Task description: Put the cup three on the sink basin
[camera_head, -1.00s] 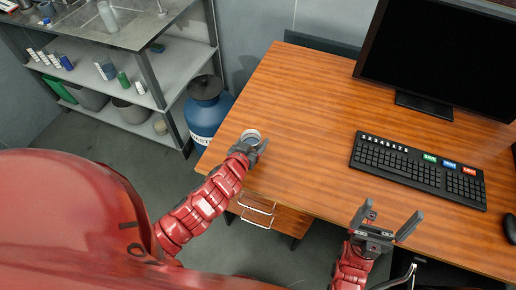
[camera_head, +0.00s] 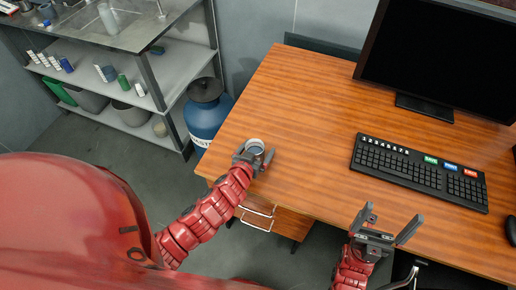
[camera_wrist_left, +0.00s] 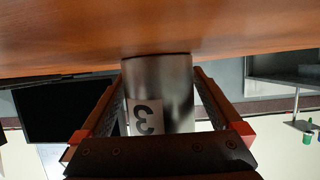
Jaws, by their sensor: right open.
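The cup three (camera_head: 255,145) is a small grey metal cup near the left edge of the wooden desk. In the left wrist view the cup (camera_wrist_left: 170,90) shows a white label with a 3, and the picture is upside down. My left gripper (camera_head: 254,156) has its fingers on both sides of the cup and is shut on it. Whether the cup's base touches the desk I cannot tell. My right gripper (camera_head: 390,225) is open and empty over the desk's front edge. The steel sink top (camera_head: 130,35) is at the upper left; its basin is only partly in view.
The desk (camera_head: 300,110) holds a keyboard (camera_head: 415,168), a monitor (camera_head: 440,50) and a mouse (camera_head: 510,229). A blue bin (camera_head: 207,115) stands between desk and sink. A shelf (camera_head: 185,75) with small bottles is under the sink top. A clear container (camera_head: 108,18) stands on the sink top.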

